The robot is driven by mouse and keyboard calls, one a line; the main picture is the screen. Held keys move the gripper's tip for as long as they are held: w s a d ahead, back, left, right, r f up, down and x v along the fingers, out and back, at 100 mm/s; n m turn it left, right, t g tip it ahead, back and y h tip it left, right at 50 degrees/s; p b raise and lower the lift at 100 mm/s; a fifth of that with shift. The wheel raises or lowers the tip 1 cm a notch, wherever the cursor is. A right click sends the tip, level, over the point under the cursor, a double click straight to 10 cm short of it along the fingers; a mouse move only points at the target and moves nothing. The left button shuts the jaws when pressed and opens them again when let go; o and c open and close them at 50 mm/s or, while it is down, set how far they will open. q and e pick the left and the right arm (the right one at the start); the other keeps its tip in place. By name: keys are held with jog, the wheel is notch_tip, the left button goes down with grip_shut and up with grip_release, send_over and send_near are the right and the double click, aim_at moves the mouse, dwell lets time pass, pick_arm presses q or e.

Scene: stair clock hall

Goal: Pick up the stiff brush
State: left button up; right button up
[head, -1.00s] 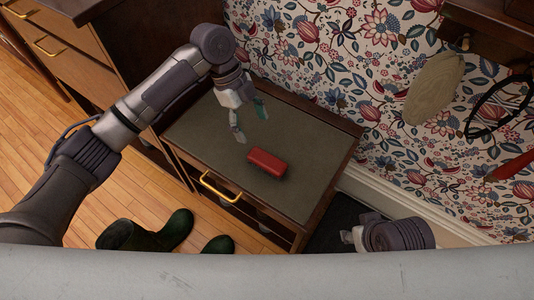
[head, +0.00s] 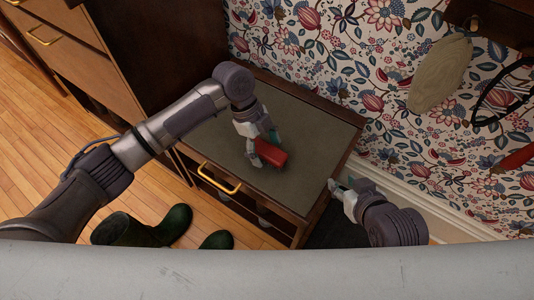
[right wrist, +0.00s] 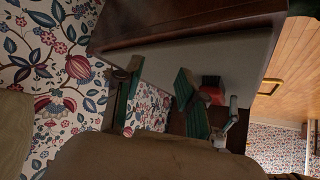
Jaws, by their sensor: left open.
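The stiff brush shows as a red block (head: 271,153) on the grey-green top of a low cabinet (head: 310,140). My left gripper (head: 263,147) is open right at the brush, with one finger by its near left end and the other by its far side. The gripper hides part of the brush, and I cannot tell whether the fingers touch it. My right gripper (head: 340,186) is off the cabinet's right edge, open and empty. Its two green-padded fingers stand apart in the right wrist view (right wrist: 155,95), where part of the red brush (right wrist: 212,88) shows beyond them.
A taller wooden cabinet (head: 140,60) stands at the left. The flowered wall (head: 400,130) bears a beige oval item (head: 440,75), a black loop (head: 500,90) and a red-handled thing (head: 517,158). The low cabinet's top is otherwise clear.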

pick_arm(q)
jog(key=shift+s+d+f, duration=0.15)
jog(key=shift+d+f, duration=0.05)
jog(key=shift+f, duration=0.35)
pick_arm(e)
jog(key=shift+w+a+r+t, duration=0.25)
jog(key=shift+w+r+t, duration=0.3)
jog(key=shift+w, duration=0.15)
pick_arm(q)
jog(key=shift+f, duration=0.15)
pick_arm(e)
jog(key=shift+s+d+f+g, duration=0.2)
jog(key=shift+s+f+g, duration=0.25)
jog(key=shift+s, duration=0.1)
jog(key=shift+s+f, duration=0.15)
jog(key=shift+s, duration=0.1)
pick_arm(q)
jog(key=shift+c, duration=0.3)
jog(key=c, duration=1.2)
pick_arm(e)
jog(key=shift+w+r, duration=0.2)
jog(key=shift+w, duration=0.05)
jog(key=shift+w, duration=0.1)
